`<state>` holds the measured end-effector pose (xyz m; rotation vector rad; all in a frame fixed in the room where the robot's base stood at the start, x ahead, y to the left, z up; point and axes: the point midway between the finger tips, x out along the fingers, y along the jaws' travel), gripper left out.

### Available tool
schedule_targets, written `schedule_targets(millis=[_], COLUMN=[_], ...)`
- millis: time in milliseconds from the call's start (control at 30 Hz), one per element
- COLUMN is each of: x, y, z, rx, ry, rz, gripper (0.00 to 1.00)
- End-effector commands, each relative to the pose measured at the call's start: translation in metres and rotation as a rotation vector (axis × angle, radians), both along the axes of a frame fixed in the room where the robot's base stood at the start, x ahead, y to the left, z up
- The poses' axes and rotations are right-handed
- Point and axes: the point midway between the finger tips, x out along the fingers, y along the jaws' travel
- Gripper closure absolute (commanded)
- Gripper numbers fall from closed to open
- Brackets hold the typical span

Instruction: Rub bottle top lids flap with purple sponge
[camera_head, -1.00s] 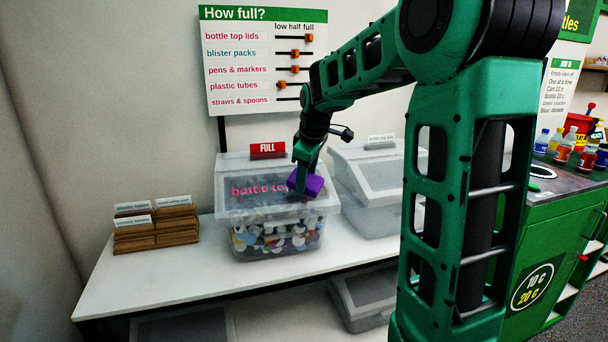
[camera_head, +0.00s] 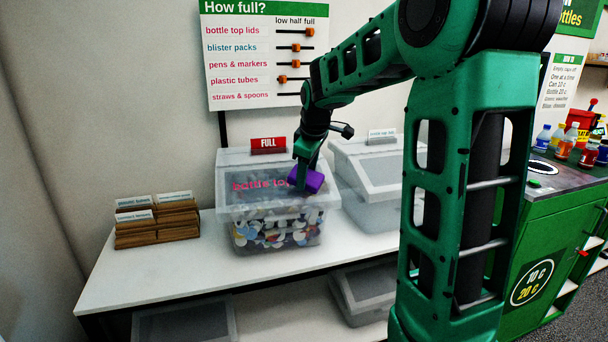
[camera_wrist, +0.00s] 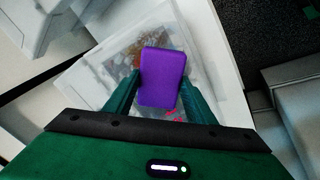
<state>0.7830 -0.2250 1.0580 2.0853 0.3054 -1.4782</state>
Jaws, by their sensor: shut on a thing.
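The bottle top lids bin (camera_head: 272,246) is a clear box on the white table, filled with many coloured lids. Its sloped flap (camera_head: 258,187) is down and carries pink lettering, partly hidden by the sponge and gripper. My gripper (camera_head: 305,172) is shut on the purple sponge (camera_head: 312,181) at the right part of the flap. In the wrist view the sponge (camera_wrist: 162,77) sits between both fingers, with the bin behind it. The sponge is at or very close to the flap; I cannot tell whether they touch.
A red FULL sign (camera_head: 268,145) stands on the bin's back. A second clear bin (camera_head: 372,180) is close on the right. Wooden card boxes (camera_head: 155,225) stand on the left. The table (camera_head: 130,270) has free room in front. A slider board (camera_head: 265,60) hangs behind.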

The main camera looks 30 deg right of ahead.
Motion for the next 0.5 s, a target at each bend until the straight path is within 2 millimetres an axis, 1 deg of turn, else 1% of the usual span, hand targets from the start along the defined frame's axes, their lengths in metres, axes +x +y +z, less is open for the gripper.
schedule_targets(millis=[500], x=[0.0033], y=[-0.0014], z=[-0.0087], rx=[0.0], ry=[0.0], rz=[0.0], gripper=[0.68])
